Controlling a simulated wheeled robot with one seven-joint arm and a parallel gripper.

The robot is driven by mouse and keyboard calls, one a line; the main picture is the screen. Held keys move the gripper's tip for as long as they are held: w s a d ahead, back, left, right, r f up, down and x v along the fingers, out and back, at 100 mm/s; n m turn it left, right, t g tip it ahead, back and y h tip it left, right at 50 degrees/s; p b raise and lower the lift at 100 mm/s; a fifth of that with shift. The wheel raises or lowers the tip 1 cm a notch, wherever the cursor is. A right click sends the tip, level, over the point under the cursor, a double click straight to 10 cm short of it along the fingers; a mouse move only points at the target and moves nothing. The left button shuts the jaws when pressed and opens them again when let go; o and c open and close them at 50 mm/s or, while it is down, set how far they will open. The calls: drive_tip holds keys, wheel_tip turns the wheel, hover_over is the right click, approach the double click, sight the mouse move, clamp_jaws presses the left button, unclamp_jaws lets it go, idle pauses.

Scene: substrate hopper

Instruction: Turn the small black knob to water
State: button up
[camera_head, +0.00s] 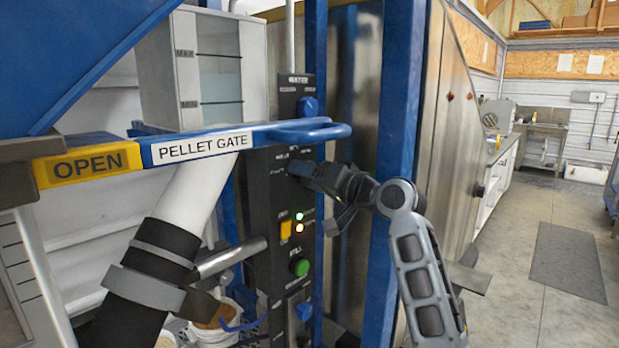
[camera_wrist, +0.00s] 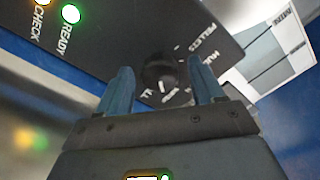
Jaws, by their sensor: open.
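The small black knob (camera_wrist: 160,72) is on the dark control panel (camera_head: 264,200), with a small light mark on its lower side in the wrist view. Small white lettering surrounds it; "PELLETS" is readable to its upper right, the rest is too small or partly hidden. My gripper (camera_wrist: 158,78) is open, with one blue finger on each side of the knob. I cannot tell whether either finger touches it. In the head view my gripper (camera_head: 303,170) reaches the panel from the right and hides the knob.
The blue pellet gate handle (camera_head: 300,131) juts out just above my gripper. Below are a yellow switch (camera_head: 285,230), lit indicator lamps (camera_head: 299,220) and a green button (camera_head: 300,267). A blue post (camera_head: 395,150) stands close behind my arm. Open floor lies at right.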

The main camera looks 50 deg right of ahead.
drive_tip(key=shift+s, duration=0.15)
drive_tip(key=s+b, duration=0.1)
drive_tip(key=s, duration=0.6)
drive_tip(key=shift+s+b, duration=0.3)
drive_tip(key=shift+b, duration=0.1)
drive_tip(key=shift+d+f, duration=0.1)
